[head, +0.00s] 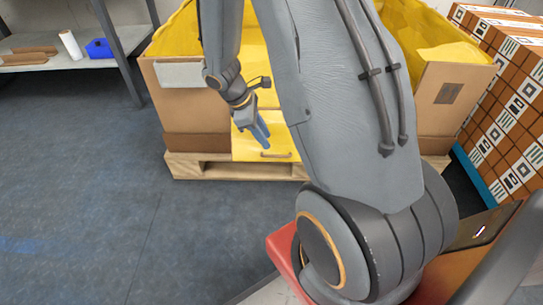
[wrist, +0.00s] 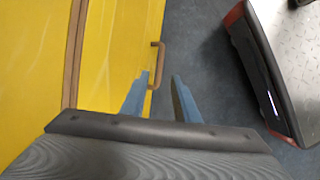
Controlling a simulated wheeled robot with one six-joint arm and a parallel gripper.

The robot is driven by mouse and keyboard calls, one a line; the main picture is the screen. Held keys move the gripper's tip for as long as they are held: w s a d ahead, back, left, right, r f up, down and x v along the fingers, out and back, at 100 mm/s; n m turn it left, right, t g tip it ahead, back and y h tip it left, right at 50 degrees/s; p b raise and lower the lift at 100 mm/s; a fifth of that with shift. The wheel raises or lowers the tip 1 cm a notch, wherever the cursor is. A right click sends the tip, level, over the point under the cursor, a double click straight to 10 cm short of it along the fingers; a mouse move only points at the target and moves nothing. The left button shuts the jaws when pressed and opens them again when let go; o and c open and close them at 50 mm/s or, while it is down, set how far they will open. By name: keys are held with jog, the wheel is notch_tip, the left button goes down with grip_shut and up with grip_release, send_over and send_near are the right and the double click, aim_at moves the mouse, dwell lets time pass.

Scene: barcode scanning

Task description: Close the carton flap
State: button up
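A large brown carton (head: 188,108) with a yellow inside stands on a wooden pallet. Its flap (head: 245,147) hangs down at the front, yellow face outward, and also fills the left of the wrist view (wrist: 112,50). A brown bar handle (head: 276,155) sits near the flap's lower edge; in the wrist view the handle (wrist: 161,62) appears just beyond and between my fingertips. My gripper (head: 262,135) is in front of the flap, a little above the handle. Its two blue fingers (wrist: 160,76) are apart and hold nothing. Whether they touch the flap I cannot tell.
The pallet (head: 225,170) sticks out under the carton. A stack of patterned boxes (head: 510,110) stands at the right. A shelf (head: 75,60) with a blue bin (head: 98,48) is at the upper left. The dark floor (head: 80,190) at left is clear.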

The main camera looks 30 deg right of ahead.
aim_at(273, 156)
jog(key=b+x, duration=0.3)
jog(key=x, duration=0.5)
jog(key=shift+b, duration=0.4)
grip_shut()
